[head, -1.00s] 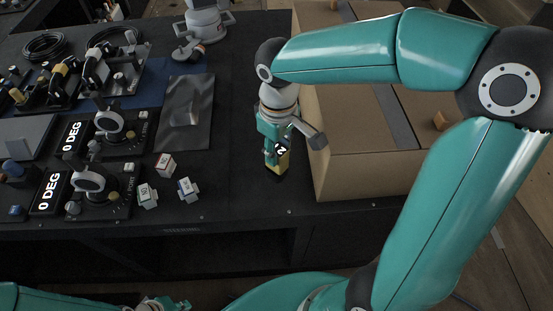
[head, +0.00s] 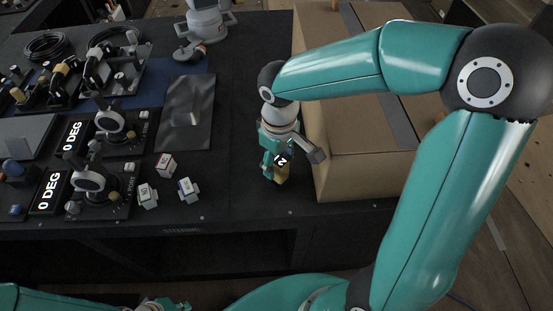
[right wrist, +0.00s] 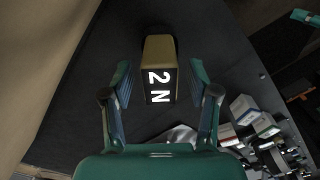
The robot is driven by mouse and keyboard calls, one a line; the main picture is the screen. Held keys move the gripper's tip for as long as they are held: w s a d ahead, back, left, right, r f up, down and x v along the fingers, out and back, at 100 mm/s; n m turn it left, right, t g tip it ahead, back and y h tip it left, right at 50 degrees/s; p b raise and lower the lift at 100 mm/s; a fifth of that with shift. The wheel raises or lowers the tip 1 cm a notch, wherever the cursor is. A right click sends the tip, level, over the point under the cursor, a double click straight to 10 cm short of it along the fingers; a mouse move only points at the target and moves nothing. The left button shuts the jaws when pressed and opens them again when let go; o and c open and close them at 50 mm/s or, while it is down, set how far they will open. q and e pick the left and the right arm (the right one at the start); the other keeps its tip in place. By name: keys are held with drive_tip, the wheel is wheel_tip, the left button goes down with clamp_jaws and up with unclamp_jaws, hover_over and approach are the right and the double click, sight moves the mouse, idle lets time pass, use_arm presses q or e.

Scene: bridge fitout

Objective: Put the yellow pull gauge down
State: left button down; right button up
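The yellow pull gauge (head: 283,175) is on the black bench top beside the cardboard box, near the front edge. Its black display reads "2 N" in the right wrist view (right wrist: 160,82). My right gripper (head: 273,160) is over it from above. In the right wrist view my right gripper (right wrist: 160,88) is open, one finger each side of the gauge, with a gap on both sides. The gauge's base is partly hidden. My left gripper (head: 172,304) is at the bottom edge of the head view, too small to tell its state.
The cardboard box (head: 365,175) stands close on the right. Small white cubes (head: 166,165) and two dial units reading "0 DEG" (head: 50,190) are to the left. A dark sheet (head: 188,112) lies behind. The bench between sheet and gauge is clear.

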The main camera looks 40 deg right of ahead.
drive_tip(key=shift+r, duration=0.1)
drive_tip(key=shift+r, duration=0.2)
wheel_tip(320, 180, up, 12)
drive_tip(key=p, duration=0.1)
drive_tip(key=shift+f, duration=0.2)
idle(0.4)
